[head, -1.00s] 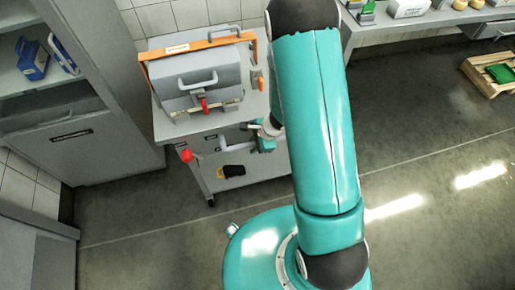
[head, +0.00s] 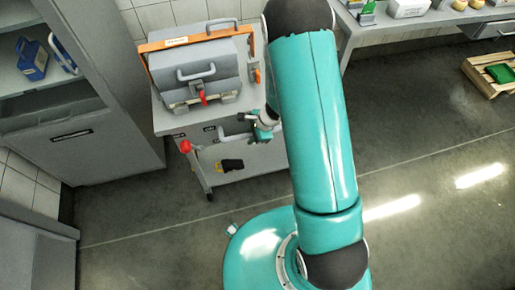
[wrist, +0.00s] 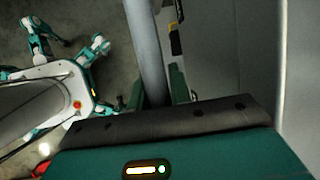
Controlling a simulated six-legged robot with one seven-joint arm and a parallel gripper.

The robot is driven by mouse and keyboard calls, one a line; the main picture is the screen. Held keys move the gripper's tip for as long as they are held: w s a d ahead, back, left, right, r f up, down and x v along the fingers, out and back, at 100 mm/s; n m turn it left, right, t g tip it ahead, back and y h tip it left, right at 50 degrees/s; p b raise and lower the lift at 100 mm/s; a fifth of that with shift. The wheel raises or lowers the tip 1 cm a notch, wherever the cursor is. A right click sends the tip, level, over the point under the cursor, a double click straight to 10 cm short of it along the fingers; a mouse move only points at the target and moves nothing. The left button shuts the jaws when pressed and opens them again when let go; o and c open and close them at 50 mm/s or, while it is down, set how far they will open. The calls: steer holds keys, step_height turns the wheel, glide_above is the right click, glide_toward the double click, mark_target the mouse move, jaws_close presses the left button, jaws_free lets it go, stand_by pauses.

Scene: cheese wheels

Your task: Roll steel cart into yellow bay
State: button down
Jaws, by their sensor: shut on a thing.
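The steel cart (head: 258,160) stands left of my arm in the head view, close to the tiled back wall. A grey clamshell-like box with an orange frame (head: 200,75) sits on its top. A grey handle bar (head: 236,137) with a red knob at its left end runs along the cart's near side. My gripper (head: 263,126) is shut on this handle at its right part; my arm hides some of the cart's right side. In the wrist view the grey bar (wrist: 148,50) runs up from the gripper. I cannot make out a yellow bay.
A grey cabinet (head: 110,140) with blue containers on its shelf stands close left of the cart. A bench (head: 400,20) with small items is at the upper right. A wooden pallet (head: 480,78) with a green item lies at far right.

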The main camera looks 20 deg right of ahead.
mark_target(247, 123)
steer(key=shift+w, duration=1)
steer(key=shift+w, duration=2.05)
steer(key=shift+w, duration=1.85)
steer(key=shift+w, duration=2)
steer(key=c, duration=0.6)
jaws_free()
